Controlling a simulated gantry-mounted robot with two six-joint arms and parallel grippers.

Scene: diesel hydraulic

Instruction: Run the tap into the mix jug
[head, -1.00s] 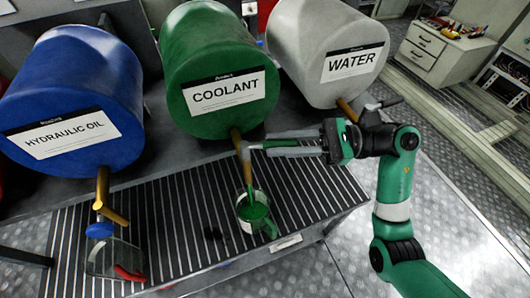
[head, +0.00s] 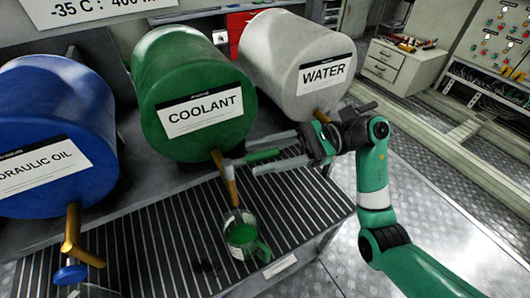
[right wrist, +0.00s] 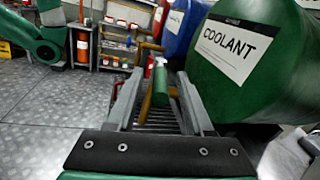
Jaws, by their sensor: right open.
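The green coolant drum (head: 190,75) has a brass tap (head: 221,168) at its lower front. A jug (head: 243,236) with a green handle stands on the slatted grate under the spout, and its inside looks green. I cannot tell whether liquid is flowing. My right gripper (head: 240,163) is open, its fingers reaching left to the coolant tap. In the right wrist view, the tap's green handle (right wrist: 160,86) shows between the two spread fingers. I cannot tell whether they touch it. My left gripper is not in view.
A blue hydraulic oil drum (head: 50,120) with a brass tap (head: 75,235) is at left. A white water drum (head: 290,55) is at right, its tap partly behind my right gripper. The grate (head: 165,235) has bare room left of the jug. A drawer cabinet (head: 390,65) stands farther back.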

